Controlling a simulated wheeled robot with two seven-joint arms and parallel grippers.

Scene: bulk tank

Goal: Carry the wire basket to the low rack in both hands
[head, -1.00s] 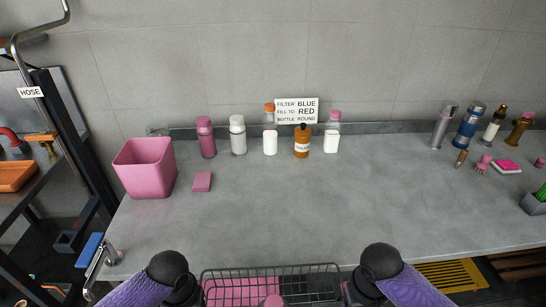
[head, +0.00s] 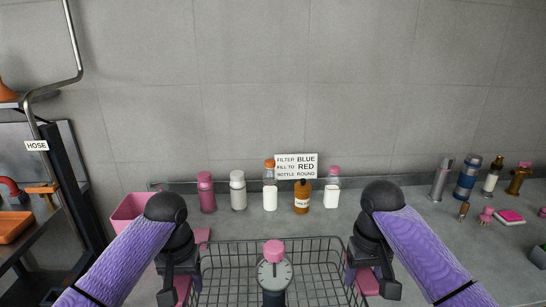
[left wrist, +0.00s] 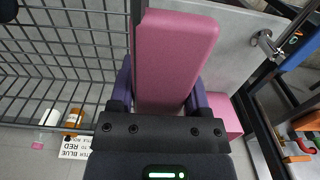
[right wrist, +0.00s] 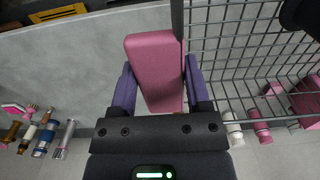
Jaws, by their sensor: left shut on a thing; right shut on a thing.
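My left gripper (head: 180,283) is shut on the left pink grip (left wrist: 175,60), which fills the middle of the left wrist view. My right gripper (head: 372,275) is shut on the right pink grip (right wrist: 154,65). I cannot make out the low rack in the head view.
The grey counter (head: 410,235) lies beyond the basket. Several bottles, including an amber one (head: 302,197), stand along its back below a sign (head: 297,166). A pink bin (head: 128,211) is behind my left arm. A dark frame (head: 75,190) labelled HOSE stands left.

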